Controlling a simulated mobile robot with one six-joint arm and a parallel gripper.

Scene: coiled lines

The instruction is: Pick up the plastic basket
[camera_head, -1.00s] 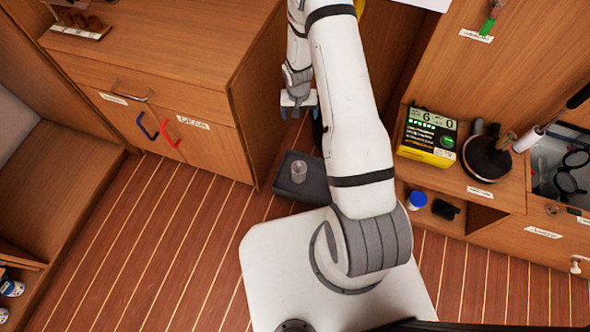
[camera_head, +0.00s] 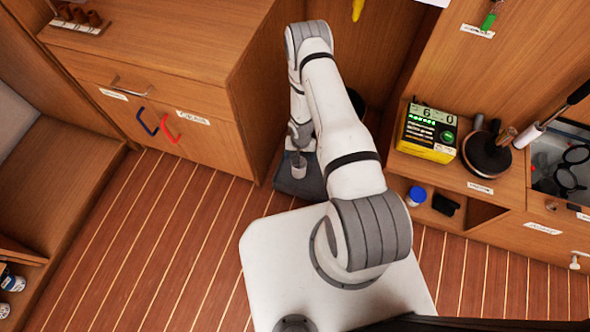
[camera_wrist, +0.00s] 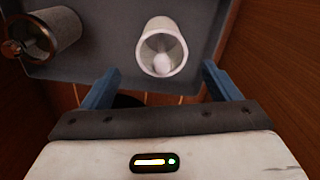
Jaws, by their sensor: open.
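A white, round, open container (camera_wrist: 161,50), which looks like the plastic basket, stands on a dark grey tray or box top (camera_wrist: 108,30). Something pale and rounded shows inside it. In the head view the white container (camera_head: 299,170) shows just below my gripper (camera_head: 300,148). In the wrist view my gripper (camera_wrist: 160,74) is open and empty, with a blue finger on either side of the container's near end. I see no contact, and the exact height between them is unclear.
A grey, mesh-like cylinder (camera_wrist: 62,28) with a brassy part beside it stands left of the white container. Wooden walls close in on both sides. A cabinet (camera_head: 195,120) stands left of the arm. A yellow-black device (camera_head: 427,132) sits on the right shelf. The floor (camera_head: 165,235) is clear.

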